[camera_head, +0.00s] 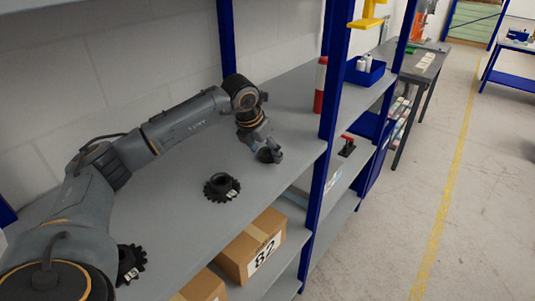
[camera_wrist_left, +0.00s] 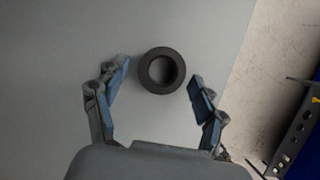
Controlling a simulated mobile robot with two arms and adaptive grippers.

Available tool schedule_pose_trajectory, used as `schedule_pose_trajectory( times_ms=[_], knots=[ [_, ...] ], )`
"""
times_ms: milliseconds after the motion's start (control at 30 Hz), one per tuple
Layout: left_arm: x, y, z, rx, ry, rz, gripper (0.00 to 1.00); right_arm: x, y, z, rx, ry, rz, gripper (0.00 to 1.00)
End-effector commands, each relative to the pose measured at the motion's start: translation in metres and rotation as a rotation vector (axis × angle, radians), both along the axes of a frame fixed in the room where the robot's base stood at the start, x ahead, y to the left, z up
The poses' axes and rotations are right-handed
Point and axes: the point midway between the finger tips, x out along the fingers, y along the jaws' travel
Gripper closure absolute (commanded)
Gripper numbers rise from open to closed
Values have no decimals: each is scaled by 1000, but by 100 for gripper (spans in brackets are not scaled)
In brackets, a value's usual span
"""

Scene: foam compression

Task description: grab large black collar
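The large black collar (camera_wrist_left: 147,83) is a dark ring with a round hole. In the left wrist view it lies on the grey shelf, between and slightly ahead of the tips of my left gripper (camera_wrist_left: 160,72). The fingers are open on either side of it, with gaps to both. In the head view my left gripper (camera_head: 268,152) is low over the shelf near its front edge; the collar is mostly hidden there and hard to tell from the fingers. My right gripper is not in view.
A black gear (camera_head: 221,188) with a small label lies on the shelf (camera_head: 175,220), and another gear (camera_head: 130,262) is nearer, partly behind my arm. A blue upright (camera_head: 322,175) and a red bottle (camera_head: 320,88) stand to the right. Cardboard boxes (camera_head: 250,250) are below.

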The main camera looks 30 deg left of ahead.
Motion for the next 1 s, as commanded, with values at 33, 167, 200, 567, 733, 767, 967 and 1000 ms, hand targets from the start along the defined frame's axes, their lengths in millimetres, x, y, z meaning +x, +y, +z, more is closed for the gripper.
schedule_pose_trajectory(
  times_ms=[33, 167, 200, 567, 733, 767, 967, 1000],
  knots=[
    [0, 0, 0, 0, 0, 0, 40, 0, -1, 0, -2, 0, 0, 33],
    [0, 0, 0, 0, 0, 0, 66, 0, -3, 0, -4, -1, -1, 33],
    [0, 0, 1, 0, 0, 0, 74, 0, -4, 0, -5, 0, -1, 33],
    [0, 0, 3, 0, -1, 0, 88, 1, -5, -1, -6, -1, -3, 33],
    [1, -1, 24, -2, -7, -1, 88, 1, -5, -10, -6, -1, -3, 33],
    [1, -1, 30, -2, -7, -1, 88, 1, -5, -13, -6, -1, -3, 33],
    [1, -1, 71, -2, -6, -2, 88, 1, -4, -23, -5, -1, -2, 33],
    [1, -1, 78, -2, -6, -1, 88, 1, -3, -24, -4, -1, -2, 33]
  ],
)
